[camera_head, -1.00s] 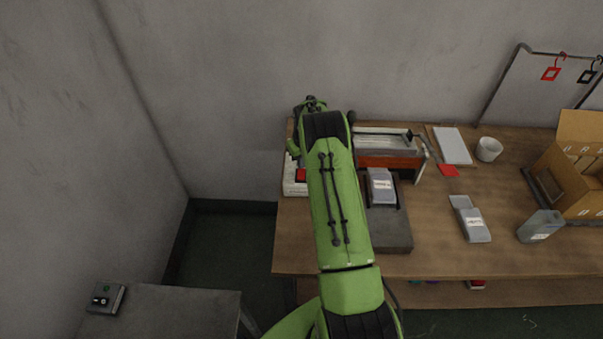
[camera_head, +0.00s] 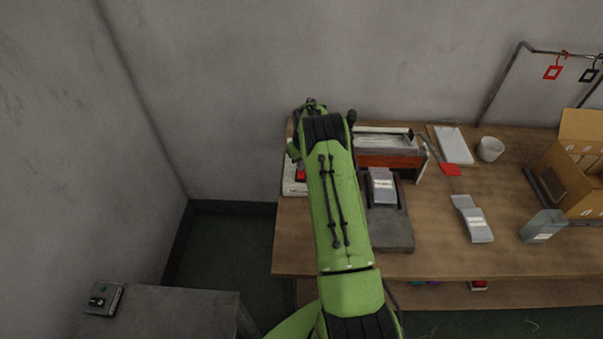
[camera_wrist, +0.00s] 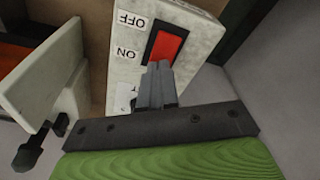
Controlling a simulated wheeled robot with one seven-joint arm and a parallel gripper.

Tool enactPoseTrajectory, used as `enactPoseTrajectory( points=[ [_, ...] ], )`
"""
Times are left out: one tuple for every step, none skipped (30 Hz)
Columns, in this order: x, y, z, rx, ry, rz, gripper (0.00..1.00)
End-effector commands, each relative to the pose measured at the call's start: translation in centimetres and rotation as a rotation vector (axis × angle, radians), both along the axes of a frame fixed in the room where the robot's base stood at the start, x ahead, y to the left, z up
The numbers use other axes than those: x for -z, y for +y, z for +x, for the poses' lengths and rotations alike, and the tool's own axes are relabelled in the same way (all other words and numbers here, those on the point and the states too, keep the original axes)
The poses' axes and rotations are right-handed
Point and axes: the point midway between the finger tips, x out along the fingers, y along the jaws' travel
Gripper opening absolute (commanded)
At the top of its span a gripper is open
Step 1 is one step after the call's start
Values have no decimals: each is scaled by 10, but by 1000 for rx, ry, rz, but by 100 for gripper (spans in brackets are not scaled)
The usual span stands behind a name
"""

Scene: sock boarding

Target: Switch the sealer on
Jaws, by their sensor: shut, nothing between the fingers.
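The sealer (camera_head: 386,158) stands at the back of the bench, orange-red with a pale top, partly hidden by my arm. At its left is a pale switch box with a red rocker switch (camera_head: 300,175). In the wrist view the red rocker (camera_wrist: 166,46) sits in the box (camera_wrist: 196,22) beside labels reading OFF and ON, upside down. My gripper (camera_wrist: 157,70) is shut and empty, its tips at the rocker's ON end. I cannot tell whether they touch it. In the head view the fingers are hidden behind my arm.
A grey pouch lies on a dark stand (camera_head: 390,235) in front of the sealer. Another pouch (camera_head: 473,220), a grey container (camera_head: 541,226), a white cup (camera_head: 490,149) and a cardboard box (camera_head: 575,175) are to the right.

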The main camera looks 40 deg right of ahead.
Motion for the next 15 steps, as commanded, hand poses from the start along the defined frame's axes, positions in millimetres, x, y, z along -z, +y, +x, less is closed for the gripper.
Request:
enactPoseTrajectory(
  points=[
    [2,0,0,0,2,1,0],
    [2,0,0,0,2,1,0],
    [3,0,0,0,2,1,0],
    [4,0,-1,0,2,1,0],
    [4,0,-1,0,3,1,0],
    [4,0,-1,0,3,1,0],
    [3,0,-1,0,3,1,0],
    [2,0,-1,0,4,1,0],
    [0,0,-1,0,4,1,0],
    [-2,0,-1,0,4,1,0],
    [-5,0,-1,0,4,1,0],
    [-9,0,-1,0,3,1,0],
    [-12,0,-1,0,3,1,0],
    [-15,0,-1,0,2,1,0],
    [-19,0,-1,0,2,1,0]
  ],
)
